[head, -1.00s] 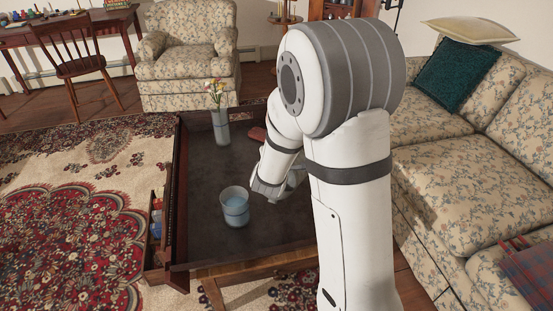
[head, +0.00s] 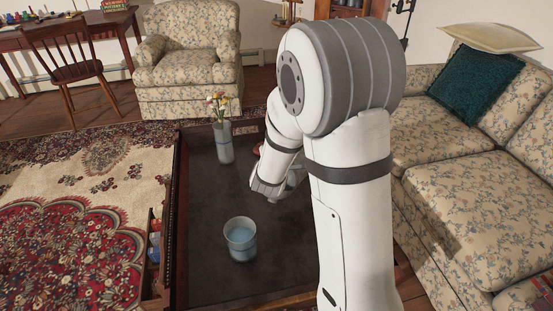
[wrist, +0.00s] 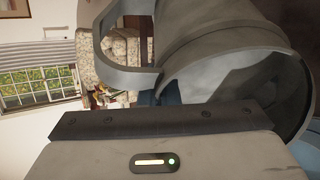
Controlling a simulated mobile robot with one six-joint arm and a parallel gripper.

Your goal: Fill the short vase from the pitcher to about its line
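The short vase (head: 240,243) stands upright on the dark coffee table, wide-mouthed, with a pale blue content and a band around its side. My gripper (head: 266,190) is up and to the right of it, apart from it. In the wrist view the grey pitcher (wrist: 215,50) fills the upper right, lying tilted across the picture, its looped handle to the left. It moves with my gripper, which appears shut on it; the fingertips are hidden. In the head view the pitcher (head: 296,178) shows only partly beside my wrist. I cannot see any stream.
A taller vase with flowers (head: 224,150) stands at the table's far end. The dark tabletop (head: 205,200) has a raised rim and is clear around the short vase. A floral sofa (head: 460,190) is at the right, an armchair (head: 190,60) behind.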

